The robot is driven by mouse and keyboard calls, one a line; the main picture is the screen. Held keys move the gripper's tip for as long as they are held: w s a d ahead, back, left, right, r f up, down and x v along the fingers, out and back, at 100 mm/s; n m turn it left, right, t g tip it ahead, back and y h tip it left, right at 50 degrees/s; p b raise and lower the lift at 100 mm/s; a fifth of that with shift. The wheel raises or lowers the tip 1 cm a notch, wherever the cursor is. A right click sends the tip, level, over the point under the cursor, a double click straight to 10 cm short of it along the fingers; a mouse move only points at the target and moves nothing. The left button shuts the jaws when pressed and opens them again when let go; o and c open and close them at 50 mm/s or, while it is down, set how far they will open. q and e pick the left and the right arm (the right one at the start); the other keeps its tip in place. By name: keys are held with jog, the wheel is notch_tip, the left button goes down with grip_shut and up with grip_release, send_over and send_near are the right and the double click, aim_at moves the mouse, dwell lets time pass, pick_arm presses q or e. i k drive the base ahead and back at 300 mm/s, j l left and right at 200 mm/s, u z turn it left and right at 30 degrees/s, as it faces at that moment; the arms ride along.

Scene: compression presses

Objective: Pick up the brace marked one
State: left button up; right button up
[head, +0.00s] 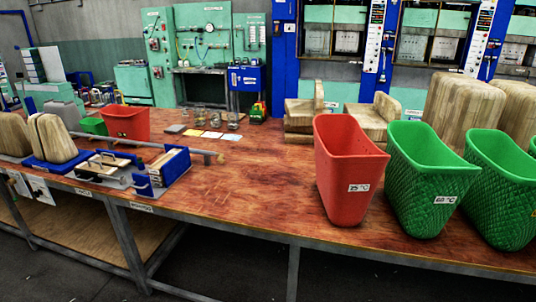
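I cannot make out a mark reading one on anything in the head view, so I cannot tell which thing is the brace. On the left of the bench, a blue-ended fixture (150,189) holds light wooden pieces (168,160). A long grey bar (150,145) with a brownish end lies behind it, slanting across the bench. Flat grey and wooden parts (112,162) lie to the left of the fixture. Neither of my grippers is in view.
A red bin (340,165) and green bins (415,170) stand at the bench's right. Wooden blocks (465,95) stand behind them. A small red bin (127,122) and glass jars (215,118) stand farther back. The middle of the wooden bench (250,185) is clear.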

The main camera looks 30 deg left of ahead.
aim_at(88, 166)
jog(key=u, duration=2.25)
jog(key=i+j+u, duration=0.2)
jog(key=i, duration=0.15)
jog(key=i+j+u, duration=0.1)
jog(key=i+u, duration=0.4)
jog(key=i, duration=1.2)
jog(key=i+z, duration=0.45)
jog(key=i+j+z, duration=0.25)
jog(key=z, duration=0.25)
jog(key=i+j+z, duration=0.45)
